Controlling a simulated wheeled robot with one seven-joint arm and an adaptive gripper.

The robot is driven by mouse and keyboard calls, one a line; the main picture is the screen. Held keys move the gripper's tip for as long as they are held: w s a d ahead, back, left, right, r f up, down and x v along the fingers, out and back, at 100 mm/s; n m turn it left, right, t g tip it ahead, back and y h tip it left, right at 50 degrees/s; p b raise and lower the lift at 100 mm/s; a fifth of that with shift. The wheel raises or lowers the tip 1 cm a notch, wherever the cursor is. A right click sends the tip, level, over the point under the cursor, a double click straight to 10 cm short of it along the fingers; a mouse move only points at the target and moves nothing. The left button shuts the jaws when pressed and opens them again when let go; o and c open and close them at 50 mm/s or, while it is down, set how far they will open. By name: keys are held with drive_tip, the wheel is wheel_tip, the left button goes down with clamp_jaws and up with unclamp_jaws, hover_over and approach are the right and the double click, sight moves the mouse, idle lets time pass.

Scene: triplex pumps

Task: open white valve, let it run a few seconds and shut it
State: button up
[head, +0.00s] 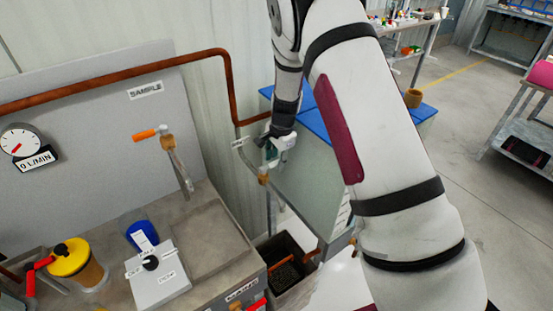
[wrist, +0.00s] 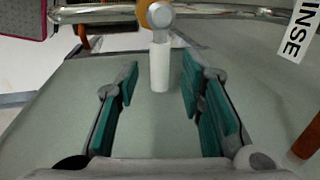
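The white valve's lever (wrist: 160,66) shows in the wrist view, in line with its grey hub and orange-brown body, below a shiny pipe. My gripper (wrist: 160,78) is open, with one teal-padded finger on each side of the lever. Gaps show between the lever and both pads, so neither appears to touch it. A "RINSE" label (wrist: 298,32) is at the upper right. In the head view my gripper (head: 272,153) is at the copper pipe's end, above a brass fitting (head: 263,178). The white lever is hard to make out there.
A gauge (head: 20,142) marked "0 L/MIN" is on the left panel. An orange-handled tap (head: 146,134) sits under a "SAMPLE" label (head: 145,90). A dark open bin (head: 287,272) stands on the floor below my gripper. A copper pipe (head: 120,76) runs along the wall.

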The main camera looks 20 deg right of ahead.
drive_tip(key=shift+f, duration=0.25)
clamp_jaws()
